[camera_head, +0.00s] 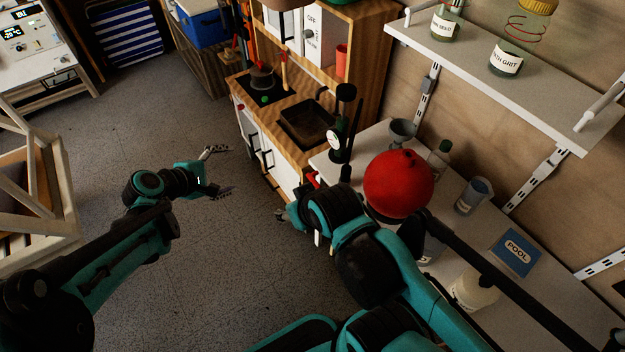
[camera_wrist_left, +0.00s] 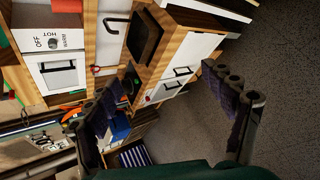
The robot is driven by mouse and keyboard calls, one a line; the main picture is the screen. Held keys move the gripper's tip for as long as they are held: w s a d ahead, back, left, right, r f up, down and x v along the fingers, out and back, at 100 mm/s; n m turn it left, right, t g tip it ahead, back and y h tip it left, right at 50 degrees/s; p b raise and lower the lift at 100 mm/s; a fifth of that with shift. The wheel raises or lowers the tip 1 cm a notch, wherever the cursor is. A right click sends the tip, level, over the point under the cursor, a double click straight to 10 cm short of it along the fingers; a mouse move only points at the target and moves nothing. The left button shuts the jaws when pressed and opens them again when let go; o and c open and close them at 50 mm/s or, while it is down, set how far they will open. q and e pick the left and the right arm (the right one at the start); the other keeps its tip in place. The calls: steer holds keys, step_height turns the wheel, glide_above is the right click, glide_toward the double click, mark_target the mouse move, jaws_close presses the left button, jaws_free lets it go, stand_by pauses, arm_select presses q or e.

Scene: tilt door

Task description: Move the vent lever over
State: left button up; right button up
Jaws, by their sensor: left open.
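I cannot make out the vent lever for certain in either view. A white panel marked OFF, with a small dark knob, shows on the toy kitchen's upper unit in the head view (camera_head: 312,42). The marked panel also shows turned on its side in the left wrist view (camera_wrist_left: 55,45). My left gripper (camera_head: 219,172) is open and empty above the floor, left of the kitchen and apart from it. Its spread fingers frame the kitchen front in the left wrist view (camera_wrist_left: 162,88). My right gripper (camera_head: 284,214) is mostly hidden by its own arm near the counter.
The wooden toy kitchen (camera_head: 257,118) has a sink (camera_head: 308,123) and white doors. A white worktop to the right holds a red round vessel (camera_head: 398,182) and bottles, below a wall shelf (camera_head: 465,65). A wooden frame (camera_head: 30,190) stands left. Open floor lies between.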

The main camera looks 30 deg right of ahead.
arm_select(q)
steer(key=w+d+f+n+h, duration=0.2)
steer(key=w+d+f+n, duration=0.1)
steer(key=d+f, duration=0.3)
steer(key=n+g+h, duration=0.3)
steer(key=n+h, duration=0.3)
glide_toward(312, 180)
steer(key=d, duration=0.3)
steer(key=shift+g, duration=0.4)
steer(key=d, duration=0.2)
steer(key=d+b, duration=0.1)
steer(key=d, duration=0.2)
steer(key=w+d+b, duration=0.1)
steer(key=d, duration=0.1)
steer(key=shift+d+f, duration=0.2)
steer(key=shift+d, duration=0.05)
steer(key=c, duration=1.2)
